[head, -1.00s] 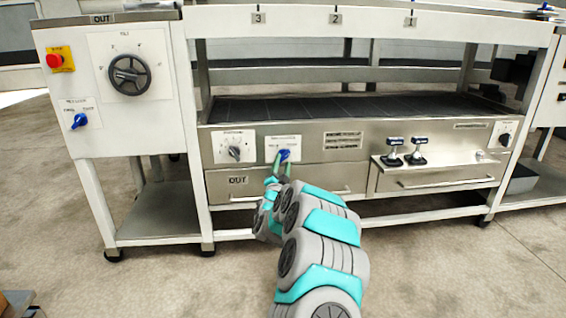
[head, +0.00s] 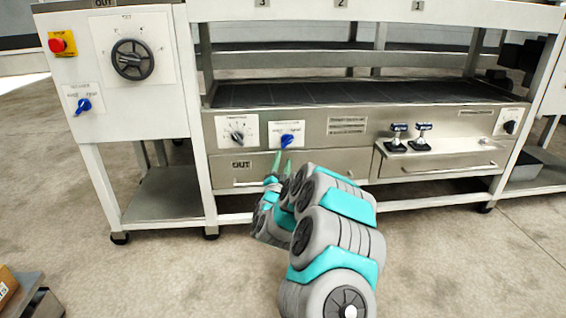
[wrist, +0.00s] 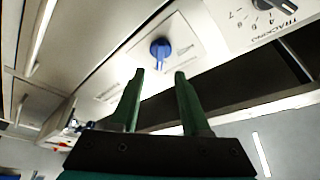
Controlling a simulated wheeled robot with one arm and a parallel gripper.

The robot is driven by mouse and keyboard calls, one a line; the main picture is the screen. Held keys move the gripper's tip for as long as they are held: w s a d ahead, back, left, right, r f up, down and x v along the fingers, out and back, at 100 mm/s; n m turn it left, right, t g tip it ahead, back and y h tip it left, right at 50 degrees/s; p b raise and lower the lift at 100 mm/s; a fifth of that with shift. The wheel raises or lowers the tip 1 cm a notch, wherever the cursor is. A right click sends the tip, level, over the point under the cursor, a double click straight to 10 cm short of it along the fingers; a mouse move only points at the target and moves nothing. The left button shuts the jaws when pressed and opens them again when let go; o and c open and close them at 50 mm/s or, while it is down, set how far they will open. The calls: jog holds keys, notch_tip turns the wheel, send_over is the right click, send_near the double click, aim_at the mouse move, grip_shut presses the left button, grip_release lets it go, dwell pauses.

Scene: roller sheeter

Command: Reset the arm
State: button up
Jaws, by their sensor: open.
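My gripper (head: 280,163) is in front of the machine's lower panel, just below a blue switch knob (head: 287,142). In the wrist view, my gripper (wrist: 158,82) has its two green fingers apart with nothing between them. The blue knob (wrist: 160,50) lies beyond the fingertips and looks clear of them. My grey and teal arm reaches forward and covers part of the drawer fronts.
The roller sheeter's panel (head: 345,145) is close ahead. A tracking dial (head: 237,131) sits left of the blue knob. Two black-handled tools (head: 410,140) stand on a ledge at right. A box (head: 8,287) is at bottom left. Floor is clear in front.

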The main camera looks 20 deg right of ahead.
dwell(0.4)
jog(key=s+a+r+n+g+y, duration=0.1)
jog(key=a+r+n+y, duration=0.1)
jog(key=a+n+y, duration=1.05)
jog(key=s+a+f+g+y, duration=0.1)
jog(key=s+a+g, duration=0.5)
jog(key=s+a, duration=0.65)
jog(key=s+d+f+n+g+h, duration=0.15)
jog(key=s+g, duration=0.25)
jog(key=s, duration=1.1)
jog(key=s+d+n+g, duration=0.15)
jog(key=s+g, duration=0.25)
jog(key=s, duration=1.1)
jog(key=s+d+f+n+g+h, duration=0.1)
jog(key=s+d+g, duration=0.25)
jog(key=s, duration=1.15)
notch_tip(320, 180, up, 14)
jog(key=p, duration=1.3)
jog(key=shift+a+f+g+p, duration=0.2)
jog(key=shift+a+g+p, duration=0.2)
jog(key=shift+a+g, duration=0.05)
